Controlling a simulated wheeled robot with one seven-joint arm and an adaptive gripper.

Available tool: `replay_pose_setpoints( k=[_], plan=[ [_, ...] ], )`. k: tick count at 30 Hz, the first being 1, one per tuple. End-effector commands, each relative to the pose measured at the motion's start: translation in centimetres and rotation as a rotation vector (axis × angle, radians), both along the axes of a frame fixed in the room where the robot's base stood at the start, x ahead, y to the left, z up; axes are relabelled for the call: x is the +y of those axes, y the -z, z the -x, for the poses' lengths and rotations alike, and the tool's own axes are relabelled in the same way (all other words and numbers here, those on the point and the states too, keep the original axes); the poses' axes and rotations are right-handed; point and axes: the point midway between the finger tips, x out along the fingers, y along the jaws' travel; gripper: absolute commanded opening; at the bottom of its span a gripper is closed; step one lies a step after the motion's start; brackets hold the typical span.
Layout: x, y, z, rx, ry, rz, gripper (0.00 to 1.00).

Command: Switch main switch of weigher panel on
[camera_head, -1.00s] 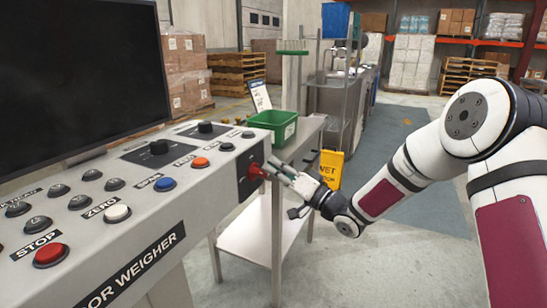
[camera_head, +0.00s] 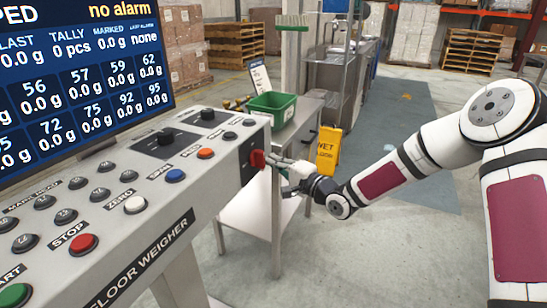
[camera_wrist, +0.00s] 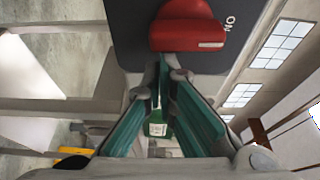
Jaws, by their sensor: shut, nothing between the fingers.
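The weigher panel (camera_head: 150,215) is a grey sloped console on the left in the head view. Its main switch (camera_head: 257,159) is a red handle on a dark plate at the panel's right end. In the wrist view the red handle (camera_wrist: 187,30) lies across the dark plate (camera_wrist: 130,35), with "ON" printed beside its right end. My gripper (camera_head: 272,161) is shut and empty, its fingertips right at the handle; I cannot tell whether they touch it. The panel's screen (camera_head: 85,80) is lit and shows "no alarm" and several readings.
A side table (camera_head: 262,215) with a green bin (camera_head: 271,110) stands just behind my gripper. A yellow wet-floor sign (camera_head: 328,149) stands beyond it. Several buttons, including a red STOP button (camera_head: 83,244), cover the panel top. The floor at the lower right is open.

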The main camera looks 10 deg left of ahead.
Motion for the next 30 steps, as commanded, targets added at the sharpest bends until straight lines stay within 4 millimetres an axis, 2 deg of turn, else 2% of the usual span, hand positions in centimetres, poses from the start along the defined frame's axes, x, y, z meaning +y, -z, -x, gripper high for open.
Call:
replay_pose_setpoints(
  k=[9,24,30],
  plan=[
    [0.02,0.16,0.11,0.068,0.001,-0.026,0.0],
    [0.06,0.2,0.1,0.073,0.001,-0.027,0.0],
    [0.81,0.27,-0.07,0.073,-0.002,-0.027,0.0]
  ],
)
